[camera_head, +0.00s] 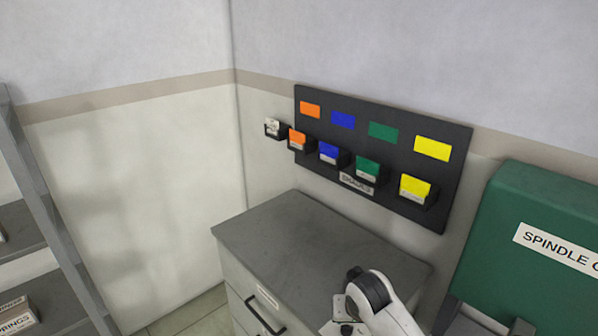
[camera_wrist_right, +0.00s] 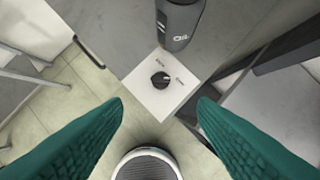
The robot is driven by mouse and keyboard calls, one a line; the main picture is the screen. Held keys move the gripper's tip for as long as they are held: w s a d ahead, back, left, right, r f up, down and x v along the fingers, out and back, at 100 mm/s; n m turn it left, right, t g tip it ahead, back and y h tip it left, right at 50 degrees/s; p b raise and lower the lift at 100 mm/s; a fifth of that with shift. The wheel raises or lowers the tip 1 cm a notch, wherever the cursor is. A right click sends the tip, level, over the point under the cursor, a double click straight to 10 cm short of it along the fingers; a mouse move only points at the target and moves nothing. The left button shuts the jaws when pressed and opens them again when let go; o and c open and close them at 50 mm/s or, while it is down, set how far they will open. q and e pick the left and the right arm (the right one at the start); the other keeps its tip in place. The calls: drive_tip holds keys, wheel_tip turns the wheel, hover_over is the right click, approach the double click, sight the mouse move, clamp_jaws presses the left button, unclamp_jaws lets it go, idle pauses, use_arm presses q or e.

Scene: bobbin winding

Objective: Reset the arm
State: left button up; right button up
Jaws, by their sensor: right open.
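My right gripper (camera_wrist_right: 160,115) shows in the right wrist view as two teal ridged fingers, spread wide apart with nothing between them. Beyond the fingertips is a white plate (camera_wrist_right: 152,102) with a black knob (camera_wrist_right: 160,80) and small labels that I cannot read. In the head view a white and black jointed part (camera_head: 392,312), which looks like my right arm, covers part of the grey cabinet's (camera_head: 300,235) near right corner. A bit of the white plate with its dark knob (camera_head: 346,329) shows beside it. My left gripper is in neither view.
A dark grey canister marked OIL (camera_wrist_right: 180,22) stands beside the plate. A black wall board (camera_head: 385,155) carries several coloured bins. A green spindle housing (camera_head: 535,240) is at right, shelving (camera_head: 45,195) at left. The cabinet top's back left is clear.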

drive_tip(key=s+d+f+n, duration=0.1)
drive_tip(key=s+d+n, duration=0.1)
drive_tip(key=s, duration=1.2)
drive_tip(key=s+d+f+n, duration=0.1)
drive_tip(key=s+d, duration=0.1)
drive_tip(key=s, duration=1.2)
wheel_tip(320, 180, down, 34)
drive_tip(key=s+g+b, duration=0.2)
drive_tip(key=b, duration=0.5)
drive_tip(key=s+d+f+b, duration=0.1)
drive_tip(key=s+f+b, duration=0.1)
drive_tip(key=s+f, duration=0.6)
drive_tip(key=s+d+f+g+b, duration=0.1)
drive_tip(key=s+f+b, duration=0.1)
drive_tip(key=s+f, duration=0.5)
wheel_tip(320, 180, down, 6)
drive_tip(key=shift+s+d+r+n+y+b, duration=0.2)
drive_tip(key=shift+s+d+n+y+b, duration=0.1)
drive_tip(key=shift+s+d+n+b, duration=0.1)
